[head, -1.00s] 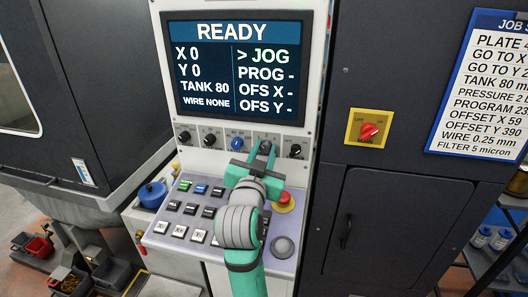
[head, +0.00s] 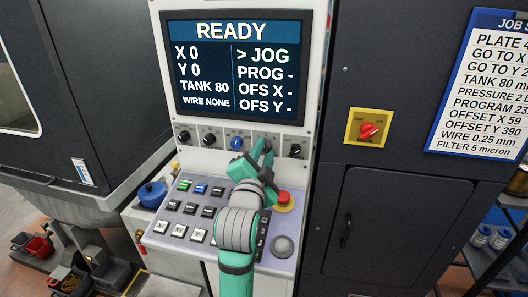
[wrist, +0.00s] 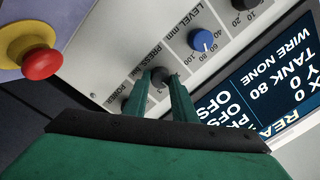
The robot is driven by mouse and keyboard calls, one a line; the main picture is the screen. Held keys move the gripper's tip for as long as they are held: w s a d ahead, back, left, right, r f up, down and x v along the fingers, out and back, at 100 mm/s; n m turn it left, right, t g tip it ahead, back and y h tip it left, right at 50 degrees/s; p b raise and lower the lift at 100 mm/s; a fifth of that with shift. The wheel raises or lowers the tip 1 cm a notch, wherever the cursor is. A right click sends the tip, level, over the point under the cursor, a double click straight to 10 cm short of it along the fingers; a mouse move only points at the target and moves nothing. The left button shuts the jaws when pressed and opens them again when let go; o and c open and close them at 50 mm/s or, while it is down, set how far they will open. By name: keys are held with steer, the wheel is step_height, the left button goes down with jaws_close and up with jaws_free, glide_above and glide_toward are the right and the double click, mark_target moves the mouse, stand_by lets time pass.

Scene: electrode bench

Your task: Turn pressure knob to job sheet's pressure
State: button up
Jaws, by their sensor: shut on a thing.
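The pressure knob (wrist: 159,74) is a small dark knob on the white panel, beside the label that reads PRESS. In the wrist view my gripper (wrist: 162,84) has its two green fingers around it, one on each side, shut on it. In the head view my gripper (head: 265,149) is at the fourth knob of the row and hides most of it. The knob's pointer is too small to read. The job sheet (head: 482,88) hangs at the right; its pressure line starts with 2 and is cut off by the picture edge.
Other knobs sit close by, such as the blue level knob (head: 237,143) and a black power knob (head: 295,150). A red mushroom button (head: 284,197) stands just below right. The screen (head: 238,67) above reads READY and shows no pressure value. Push buttons (head: 190,208) fill the sloped console.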

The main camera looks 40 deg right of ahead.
steer(key=shift+m, duration=0.3)
steer(key=o, duration=1)
steer(key=shift+o, duration=0.2)
steer(key=v, duration=1)
steer(key=shift+s+a, duration=0.25)
steer(key=shift+a, duration=0.1)
steer(key=shift+f, duration=0.1)
